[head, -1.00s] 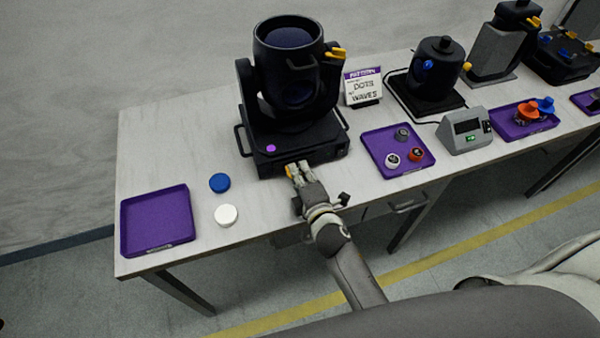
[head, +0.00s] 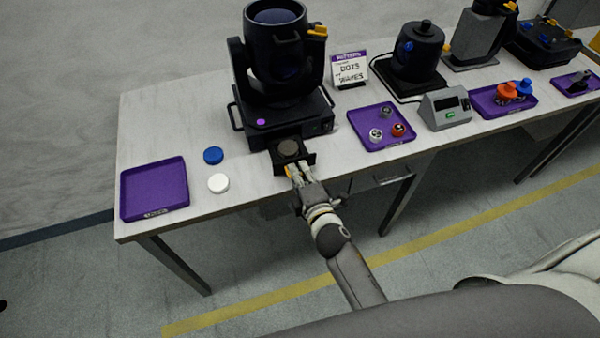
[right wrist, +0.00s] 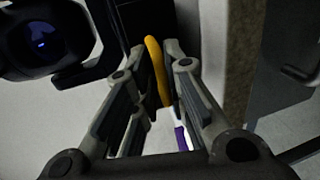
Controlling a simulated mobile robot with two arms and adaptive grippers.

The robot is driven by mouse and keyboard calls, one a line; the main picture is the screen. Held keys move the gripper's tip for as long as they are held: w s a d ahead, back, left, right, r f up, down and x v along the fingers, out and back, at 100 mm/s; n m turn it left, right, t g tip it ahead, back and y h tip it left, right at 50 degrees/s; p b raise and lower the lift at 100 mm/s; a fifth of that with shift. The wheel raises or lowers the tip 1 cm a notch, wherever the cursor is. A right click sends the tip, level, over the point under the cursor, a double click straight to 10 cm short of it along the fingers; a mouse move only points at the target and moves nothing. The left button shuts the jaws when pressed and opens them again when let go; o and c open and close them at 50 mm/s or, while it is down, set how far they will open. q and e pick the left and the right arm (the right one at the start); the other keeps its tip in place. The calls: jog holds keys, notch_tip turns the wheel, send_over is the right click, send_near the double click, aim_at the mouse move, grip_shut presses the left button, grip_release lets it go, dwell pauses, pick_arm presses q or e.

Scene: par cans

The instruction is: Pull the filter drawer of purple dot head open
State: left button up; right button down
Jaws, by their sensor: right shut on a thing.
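The purple dot head (head: 278,60) is a black moving-head lamp on the table, with a purple dot (head: 261,122) on its base. Its filter drawer (head: 306,158) sticks out of the base's front, with a dark grey round disc (head: 288,147) in it. My right gripper (head: 298,172) is at the drawer's front and shut on its yellow handle (head: 288,171). In the right wrist view the yellow handle (right wrist: 157,70) lies between the fingers. My left gripper is not in view.
A blue disc (head: 213,155) and a white disc (head: 218,183) lie left of the drawer, beside an empty purple tray (head: 154,190). A purple tray with small knobs (head: 362,115) and a grey box (head: 446,112) stand to the right. The table's front edge is close below the drawer.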

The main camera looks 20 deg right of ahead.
jog(key=c, duration=1.6)
grip_release()
jog(key=shift+s+f, duration=0.15)
jog(key=shift+f, duration=0.3)
jog(key=shift+c, duration=0.2)
jog(key=shift+o, duration=0.4)
jog(key=shift+r, duration=0.2)
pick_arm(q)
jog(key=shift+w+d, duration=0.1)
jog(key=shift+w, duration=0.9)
pick_arm(e)
jog(key=v, duration=1.1)
jog(key=shift+s, duration=0.25)
jog(key=s+f+m+g, duration=0.2)
jog(key=s+f, duration=0.2)
jog(key=f, duration=0.5)
jog(key=s+f+m+g, duration=0.3)
jog(key=f, duration=0.6)
jog(key=s+f+m+g, duration=0.2)
jog(key=s+f, duration=0.2)
jog(key=f, duration=0.6)
jog(key=s+d+f+m+g, duration=0.3)
jog(key=s+f, duration=0.4)
jog(key=s, duration=0.4)
jog(key=s+d+f+m+g, duration=0.4)
jog(key=s+f, duration=0.4)
jog(key=s, duration=0.2)
jog(key=shift+s+d+m+g+h, duration=0.3)
jog(key=shift+s+d+m, duration=0.1)
jog(key=shift+d+m, duration=0.5)
